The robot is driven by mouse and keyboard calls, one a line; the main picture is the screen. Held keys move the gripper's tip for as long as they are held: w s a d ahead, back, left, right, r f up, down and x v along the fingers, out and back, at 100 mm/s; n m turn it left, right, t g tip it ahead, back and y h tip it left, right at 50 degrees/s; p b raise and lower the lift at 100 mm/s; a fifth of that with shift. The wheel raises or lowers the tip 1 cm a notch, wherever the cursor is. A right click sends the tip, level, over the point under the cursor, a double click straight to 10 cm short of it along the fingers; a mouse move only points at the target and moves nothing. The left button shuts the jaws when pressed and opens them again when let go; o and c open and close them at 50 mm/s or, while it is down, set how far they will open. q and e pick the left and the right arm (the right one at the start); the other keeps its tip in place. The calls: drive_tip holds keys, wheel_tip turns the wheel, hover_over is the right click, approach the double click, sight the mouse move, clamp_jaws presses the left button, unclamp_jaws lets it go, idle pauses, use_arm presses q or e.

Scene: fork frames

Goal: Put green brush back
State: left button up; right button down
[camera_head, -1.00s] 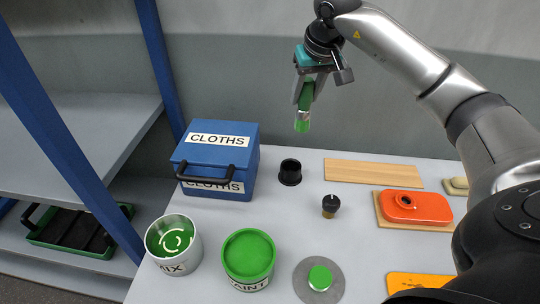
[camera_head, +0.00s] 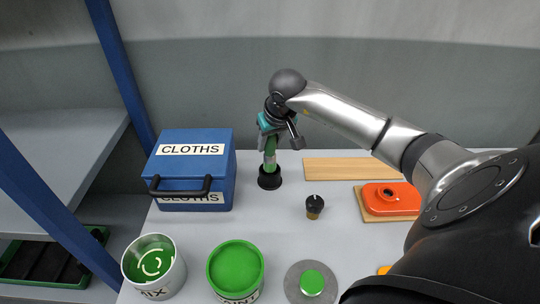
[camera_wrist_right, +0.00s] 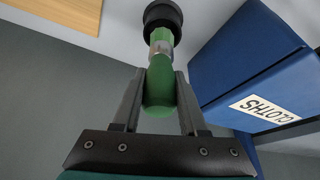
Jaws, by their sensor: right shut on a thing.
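My right gripper (camera_head: 270,143) is shut on the green brush (camera_head: 270,158), which stands roughly upright, pointing down. The brush's lower end is at the mouth of the black cup (camera_head: 269,181), right of the blue cloths box. The brush tip is hidden, seemingly inside the cup; how deep I cannot tell. My left gripper is not in view.
The blue box (camera_head: 190,167) marked CLOTHS stands close left of the cup. A wooden board (camera_head: 350,169), a small black-topped brush (camera_head: 314,206) and an orange container (camera_head: 390,198) are to the right. The mix pot (camera_head: 154,268) and green paint can (camera_head: 235,270) stand in front.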

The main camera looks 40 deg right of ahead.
sight(270, 155)
drive_tip(key=shift+f, duration=2.3)
drive_tip(key=shift+f+b, duration=0.15)
drive_tip(key=shift+b, duration=0.2)
drive_tip(key=shift+c, duration=2.2)
unclamp_jaws()
drive_tip(key=p+v, duration=0.1)
drive_tip(key=v, duration=1.1)
drive_tip(key=shift+w, duration=0.1)
